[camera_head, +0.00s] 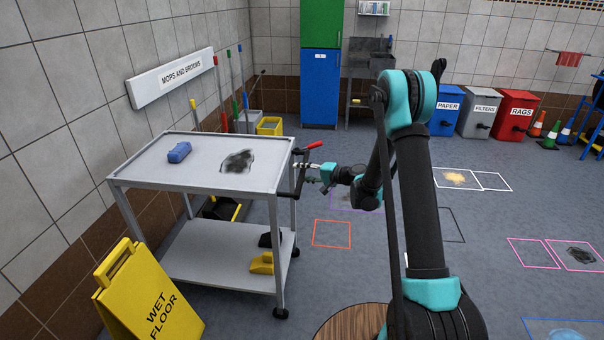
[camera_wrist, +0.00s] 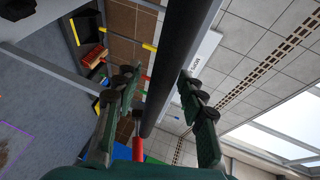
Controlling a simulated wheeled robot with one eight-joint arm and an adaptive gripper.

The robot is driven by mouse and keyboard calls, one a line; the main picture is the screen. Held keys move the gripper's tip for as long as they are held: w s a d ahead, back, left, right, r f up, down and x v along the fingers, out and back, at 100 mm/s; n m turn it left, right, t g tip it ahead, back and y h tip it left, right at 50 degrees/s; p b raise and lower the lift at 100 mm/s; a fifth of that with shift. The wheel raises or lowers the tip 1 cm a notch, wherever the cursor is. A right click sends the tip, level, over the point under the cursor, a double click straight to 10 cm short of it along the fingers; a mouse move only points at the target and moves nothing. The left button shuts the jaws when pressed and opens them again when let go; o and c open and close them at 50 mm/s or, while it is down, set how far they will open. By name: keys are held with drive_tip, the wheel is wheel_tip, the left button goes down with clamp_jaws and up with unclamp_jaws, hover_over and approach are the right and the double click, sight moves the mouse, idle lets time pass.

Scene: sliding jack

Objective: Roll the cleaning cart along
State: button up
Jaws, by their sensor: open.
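The grey two-tier cleaning cart (camera_head: 200,205) stands on casters at the left in the head view. A dark smudge (camera_head: 238,160) and a blue sponge-like block (camera_head: 179,151) are on its top. A black push bar (camera_head: 297,178) is at its right end, with a red-ended lever (camera_head: 315,145) above. My gripper (camera_head: 303,171) reaches this bar from the right. In the wrist view my open gripper (camera_wrist: 158,76) has its fingers on either side of the black bar (camera_wrist: 178,62), which runs between them. I cannot tell whether either finger touches it.
A yellow wet-floor sign (camera_head: 148,295) stands close by the cart's near left end. Mops, a yellow bucket (camera_head: 269,126) and a blue cabinet (camera_head: 320,88) are behind. Bins (camera_head: 478,112) line the back right. A round wooden top (camera_head: 350,322) is near me. Floor right of the cart is mostly open.

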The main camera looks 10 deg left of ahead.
drive_tip(key=shift+c, duration=0.4)
clamp_jaws()
